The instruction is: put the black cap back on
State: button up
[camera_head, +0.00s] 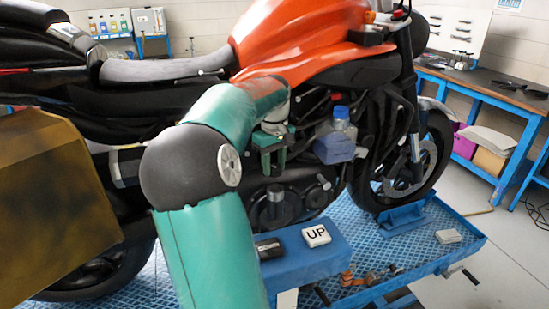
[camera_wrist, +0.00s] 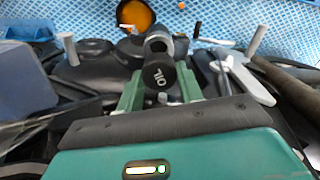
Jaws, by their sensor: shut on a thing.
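The black cap (camera_wrist: 158,84), marked "OIL", sits between the two green fingers of my gripper (camera_wrist: 160,90) in the wrist view. My gripper is shut on it. In the head view my gripper (camera_head: 272,158) points down beside the motorcycle's engine, and the cap cannot be made out there. A grey cylindrical neck (camera_wrist: 158,40) shows just beyond the cap in the wrist view. An upright dark cylinder (camera_head: 275,205) stands on the engine below my gripper in the head view. I cannot tell whether cap and neck touch.
A blue bottle (camera_head: 336,142) is close right of my gripper. The motorcycle's orange tank (camera_head: 300,40) is above. An orange disc (camera_wrist: 136,14) shows at the wrist view's top.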

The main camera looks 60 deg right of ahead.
jog(key=shift+f, duration=2.45)
jog(key=shift+s+f, duration=0.1)
dwell(0.9)
jog(key=o, duration=1.5)
jog(key=shift+r, duration=3.5)
